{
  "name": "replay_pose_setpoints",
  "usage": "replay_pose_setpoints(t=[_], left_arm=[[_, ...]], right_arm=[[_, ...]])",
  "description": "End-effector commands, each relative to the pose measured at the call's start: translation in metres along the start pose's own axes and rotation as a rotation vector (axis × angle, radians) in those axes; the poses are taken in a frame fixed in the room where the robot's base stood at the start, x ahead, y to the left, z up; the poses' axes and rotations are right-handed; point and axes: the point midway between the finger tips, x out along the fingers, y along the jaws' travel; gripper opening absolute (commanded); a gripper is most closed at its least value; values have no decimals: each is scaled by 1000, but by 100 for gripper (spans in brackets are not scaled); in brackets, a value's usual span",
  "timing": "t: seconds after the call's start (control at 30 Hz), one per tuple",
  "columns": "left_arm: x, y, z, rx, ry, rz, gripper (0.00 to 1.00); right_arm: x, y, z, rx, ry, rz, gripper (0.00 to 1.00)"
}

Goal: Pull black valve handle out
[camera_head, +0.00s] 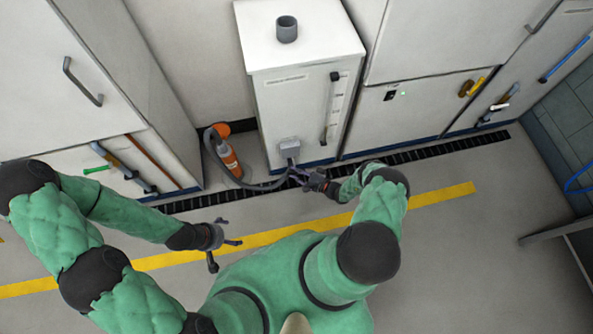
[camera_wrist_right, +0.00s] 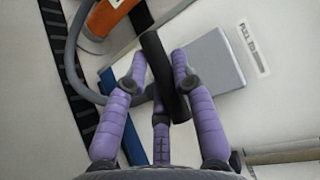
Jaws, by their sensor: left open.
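The black valve handle (camera_wrist_right: 160,66) is a dark bar slanting up from between my right gripper's fingers in the right wrist view. It stands in front of a flat grey box (camera_wrist_right: 212,62) on the white cabinet. In the head view the grey box (camera_head: 289,146) is low on the cabinet front, and the handle is small and partly hidden. My right gripper (camera_head: 306,177) is at the handle; its purple fingers (camera_wrist_right: 160,72) have drawn in on both sides of the bar and appear to touch it. My left gripper (camera_head: 225,250) is open and empty above the floor.
The white cabinet (camera_head: 293,88) has a vertical bar handle (camera_head: 330,108) and a grey pipe stub (camera_head: 287,29) on top. An orange cylinder (camera_head: 229,158) and a grey hose (camera_head: 220,166) lie beside it. A black floor grate (camera_head: 445,147) runs along the cabinets. The grey floor is clear.

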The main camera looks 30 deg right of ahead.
Motion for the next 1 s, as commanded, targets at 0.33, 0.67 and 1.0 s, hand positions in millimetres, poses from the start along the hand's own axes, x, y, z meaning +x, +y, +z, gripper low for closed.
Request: replay_pose_setpoints(t=[0.33, 0.67, 1.0], left_arm=[[0, 0, 0, 0, 0, 0, 83], [0, 0, 0, 0, 0, 0, 83], [0, 0, 0, 0, 0, 0, 83]], right_arm=[[0, 0, 0, 0, 0, 0, 51], [-28, 0, -2, 1, 3, 2, 51], [-94, 0, -1, 1, 4, 2, 51]])
